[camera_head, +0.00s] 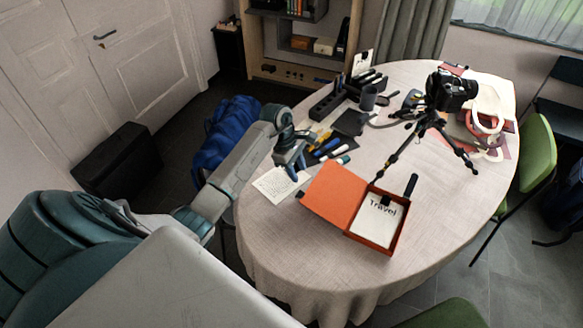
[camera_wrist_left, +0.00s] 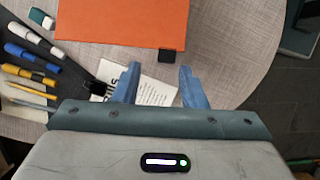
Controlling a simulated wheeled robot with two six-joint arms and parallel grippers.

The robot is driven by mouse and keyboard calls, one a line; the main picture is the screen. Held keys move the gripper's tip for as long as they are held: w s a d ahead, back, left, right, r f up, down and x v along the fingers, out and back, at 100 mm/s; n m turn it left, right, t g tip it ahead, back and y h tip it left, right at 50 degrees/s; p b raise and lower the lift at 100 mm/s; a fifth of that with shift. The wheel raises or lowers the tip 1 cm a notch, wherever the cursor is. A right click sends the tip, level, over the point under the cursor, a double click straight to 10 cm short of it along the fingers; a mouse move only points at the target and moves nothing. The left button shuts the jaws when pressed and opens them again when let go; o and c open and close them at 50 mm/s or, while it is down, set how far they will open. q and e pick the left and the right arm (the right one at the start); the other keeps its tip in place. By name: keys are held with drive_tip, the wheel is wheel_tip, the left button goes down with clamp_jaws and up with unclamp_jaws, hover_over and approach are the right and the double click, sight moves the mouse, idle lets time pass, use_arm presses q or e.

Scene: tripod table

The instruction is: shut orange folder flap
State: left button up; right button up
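The orange folder (camera_head: 398,236) lies open on the table, its shallow box part to the right holding a white sheet marked "Travel". Its orange flap (camera_head: 334,193) is laid open to the left; the flap also shows in the left wrist view (camera_wrist_left: 125,22), with a small black tab at its edge. My left gripper (camera_head: 291,166) is above the table's left edge, left of and apart from the flap. In the left wrist view its two blue fingers (camera_wrist_left: 160,88) are spread with nothing held between them. My right gripper is not in view.
A printed sheet (camera_head: 274,186) lies under my left gripper. Several markers (camera_head: 325,148) lie just behind the flap. A camera on a black tripod (camera_head: 424,130) stands behind the folder. The cloth in front of the folder (camera_head: 300,245) is clear.

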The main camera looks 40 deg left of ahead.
sight(299, 193)
use_arm(q)
drive_tip(key=shift+g+y, duration=0.3)
drive_tip(key=shift+g, duration=0.2)
drive_tip(key=shift+s+a+b+x, duration=0.1)
drive_tip(key=shift+a+b+x, duration=0.15)
drive_tip(key=shift+b+x, duration=1)
drive_tip(key=shift+s+a+b+x, duration=0.15)
drive_tip(key=shift+b+x, duration=0.65)
drive_tip(key=shift+x, duration=0.8)
drive_tip(key=shift+s+a+b+x, duration=0.1)
drive_tip(key=shift+a+b+x, duration=0.2)
drive_tip(key=shift+b+x, duration=0.95)
drive_tip(key=shift+d+f, duration=0.1)
drive_tip(key=shift+f, duration=0.2)
drive_tip(key=shift+p, duration=0.3)
drive_tip(key=c, duration=0.3)
drive_tip(key=shift+c, duration=0.2)
